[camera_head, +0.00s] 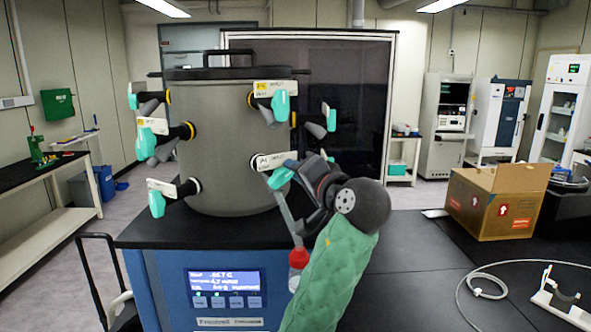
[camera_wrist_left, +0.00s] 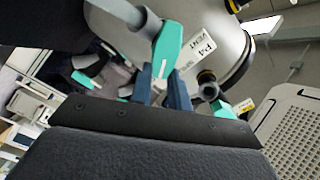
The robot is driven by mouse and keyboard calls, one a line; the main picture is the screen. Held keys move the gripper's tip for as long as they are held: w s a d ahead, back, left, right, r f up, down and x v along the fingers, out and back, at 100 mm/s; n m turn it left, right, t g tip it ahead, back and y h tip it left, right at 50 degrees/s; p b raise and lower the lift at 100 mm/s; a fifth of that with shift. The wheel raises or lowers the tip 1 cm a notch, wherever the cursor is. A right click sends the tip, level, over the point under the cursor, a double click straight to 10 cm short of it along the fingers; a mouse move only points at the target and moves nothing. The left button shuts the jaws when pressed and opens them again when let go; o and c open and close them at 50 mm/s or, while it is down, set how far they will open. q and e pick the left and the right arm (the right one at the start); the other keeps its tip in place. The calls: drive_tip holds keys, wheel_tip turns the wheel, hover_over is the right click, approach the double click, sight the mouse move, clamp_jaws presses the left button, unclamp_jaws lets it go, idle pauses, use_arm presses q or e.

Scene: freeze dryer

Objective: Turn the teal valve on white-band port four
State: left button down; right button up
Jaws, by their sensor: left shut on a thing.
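The teal valve (camera_head: 280,178) sits on the lower right port of the grey drum (camera_head: 225,150), beside a white label (camera_head: 274,160). In the left wrist view the teal valve (camera_wrist_left: 167,45) stands at the tips of my two dark fingers, and its label (camera_wrist_left: 199,50) reads P4 VENT. My left gripper (camera_head: 297,172) reaches the valve from the right and is shut on it. The left gripper's fingers (camera_wrist_left: 162,90) show close together in the wrist view. The gripper and wrist hide part of the port. My right gripper is not in view.
Other teal valves (camera_head: 281,106) with labels surround the drum on several ports. The drum stands on a blue unit with a lit display (camera_head: 224,281). A cardboard box (camera_head: 495,203) and a white hose (camera_head: 480,285) lie on the dark bench at right.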

use_arm(q)
drive_tip(key=shift+f+m, duration=0.1)
drive_tip(key=shift+m, duration=0.2)
drive_tip(key=c, duration=1.3)
unclamp_jaws()
drive_tip(key=shift+d, duration=0.1)
